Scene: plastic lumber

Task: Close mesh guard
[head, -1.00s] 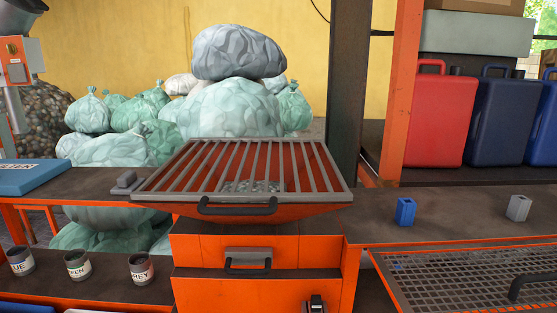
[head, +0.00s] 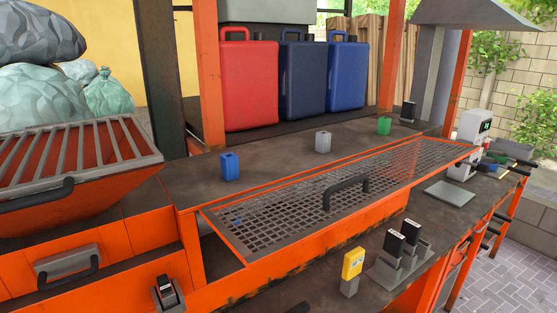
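The mesh guard (head: 290,213) is a long grey metal mesh panel with an orange edge, right of centre in the head view. A black bar handle (head: 346,190) stands on its middle. The guard lies nearly flat over a long orange-sided trough in the bench. I cannot tell whether it sits fully down on its frame. Something small and blue shows through the mesh near its left end. Neither of my grippers is in view.
Blue (head: 230,166), grey (head: 323,141) and green (head: 384,125) blocks stand behind the guard. A barred hopper (head: 80,165) is at left. In front are a yellow-topped device (head: 352,268) and black-topped switches (head: 396,245). A flat grey plate (head: 449,192) lies right.

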